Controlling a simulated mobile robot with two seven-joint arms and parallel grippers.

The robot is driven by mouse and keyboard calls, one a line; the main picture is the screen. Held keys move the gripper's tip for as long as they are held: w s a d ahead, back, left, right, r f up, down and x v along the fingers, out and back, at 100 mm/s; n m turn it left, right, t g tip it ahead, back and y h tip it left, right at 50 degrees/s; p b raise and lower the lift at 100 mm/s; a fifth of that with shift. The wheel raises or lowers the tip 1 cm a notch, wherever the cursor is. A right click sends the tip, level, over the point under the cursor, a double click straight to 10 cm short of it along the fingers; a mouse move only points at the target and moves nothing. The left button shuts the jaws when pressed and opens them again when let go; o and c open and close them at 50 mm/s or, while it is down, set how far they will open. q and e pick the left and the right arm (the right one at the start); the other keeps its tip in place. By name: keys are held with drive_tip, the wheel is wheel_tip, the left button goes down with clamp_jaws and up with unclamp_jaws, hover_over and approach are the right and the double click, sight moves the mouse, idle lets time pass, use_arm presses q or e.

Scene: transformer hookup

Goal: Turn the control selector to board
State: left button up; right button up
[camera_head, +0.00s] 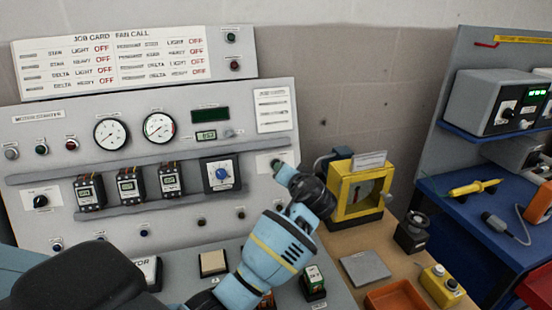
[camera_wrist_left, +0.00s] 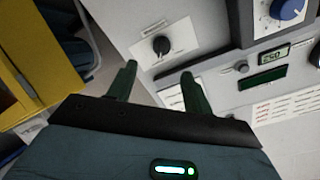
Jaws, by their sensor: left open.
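A black rotary knob (camera_wrist_left: 161,45) sits on a white label plate (camera_wrist_left: 150,50) on the grey panel; it appears to be the control selector, but its lettering is too small to read. My left gripper (camera_wrist_left: 159,70) is open, with its two fingers pointing at the plate and the knob just beyond, roughly between the tips. I see no contact. In the head view my left gripper (camera_head: 278,167) reaches the panel's right side and hides the knob; part of the plate (camera_head: 263,160) shows. My right gripper is not in view.
A blue dial (camera_head: 222,174) is left of my gripper. A yellow-framed box (camera_head: 355,195) stands close on its right. Another black knob (camera_head: 41,201) is at the panel's far left. An orange tray (camera_head: 397,298) and a grey plate (camera_head: 365,267) lie on the bench.

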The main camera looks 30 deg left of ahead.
use_arm(q)
drive_tip(key=shift+w+a, duration=0.25)
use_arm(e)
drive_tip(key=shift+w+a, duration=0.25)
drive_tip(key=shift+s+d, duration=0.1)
use_arm(q)
drive_tip(key=x, duration=0.7)
drive_tip(key=shift+w+a, duration=0.2)
drive_tip(key=shift+w, duration=0.05)
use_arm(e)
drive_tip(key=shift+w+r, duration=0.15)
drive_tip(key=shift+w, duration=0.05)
use_arm(q)
drive_tip(key=c, duration=1)
drive_tip(key=shift+o, duration=0.2)
